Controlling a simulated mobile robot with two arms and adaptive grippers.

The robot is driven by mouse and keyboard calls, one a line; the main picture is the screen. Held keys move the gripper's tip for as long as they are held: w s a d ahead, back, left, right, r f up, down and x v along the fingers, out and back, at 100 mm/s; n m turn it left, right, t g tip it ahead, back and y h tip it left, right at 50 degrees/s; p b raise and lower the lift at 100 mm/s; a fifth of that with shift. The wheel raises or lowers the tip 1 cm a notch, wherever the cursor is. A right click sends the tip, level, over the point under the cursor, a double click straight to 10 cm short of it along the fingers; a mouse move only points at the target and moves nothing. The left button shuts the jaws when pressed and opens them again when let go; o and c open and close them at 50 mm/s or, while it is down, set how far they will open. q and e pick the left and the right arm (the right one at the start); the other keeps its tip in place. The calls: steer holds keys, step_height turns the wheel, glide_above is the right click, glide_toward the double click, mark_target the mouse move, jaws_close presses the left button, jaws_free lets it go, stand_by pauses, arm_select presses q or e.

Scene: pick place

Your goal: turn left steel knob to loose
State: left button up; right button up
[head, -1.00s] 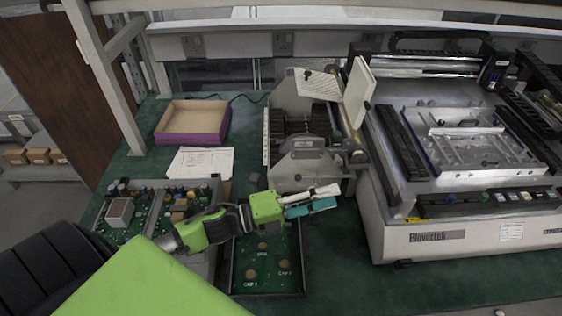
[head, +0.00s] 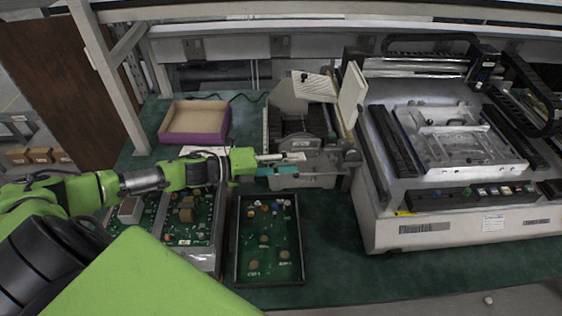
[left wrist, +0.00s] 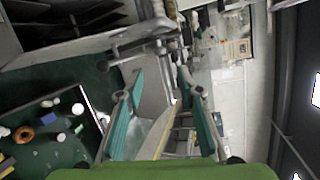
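A grey bench machine (head: 292,108) with metal side plates and dark rollers stands in the middle of the bench. A rounded steel part (head: 307,142) shows on its front; I cannot tell whether this is the left steel knob. My left gripper (head: 290,165) is in front of the machine's lower front, its white and teal fingers pointing right and covering part of it. In the left wrist view the fingers (left wrist: 153,88) are spread apart with nothing held, and a steel bar (left wrist: 140,47) lies beyond the tips. My right gripper is not in view.
A green circuit board in a black tray (head: 237,262) lies below the gripper, with an electronics chassis (head: 212,262) to its left. A purple-sided box (head: 195,137) is behind. A large white machine (head: 420,232) stands at the right. Green bench surface is clear in front.

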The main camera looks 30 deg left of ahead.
arm_select(q)
steer(key=p+x, duration=0.3)
steer(key=x, duration=0.8)
steer(key=shift+w+d, duration=0.2)
steer(key=shift+w, duration=0.05)
steer(key=shift+s+a+f+b, duration=0.1)
steer(key=shift+f+b, duration=0.6)
steer(key=shift+b, duration=0.5)
step_height(320, 180, up, 2)
steer(key=p, duration=0.2)
steer(key=shift+a+p, duration=0.1)
steer(key=shift+p, duration=0.25)
steer(key=b, duration=0.4)
glide_toward(330, 160)
steer(key=f+v, duration=0.1)
steer(key=v, duration=0.2)
steer(key=shift+s+a+r, duration=0.55)
steer(key=shift+s+r, duration=0.1)
steer(key=shift+s, duration=0.15)
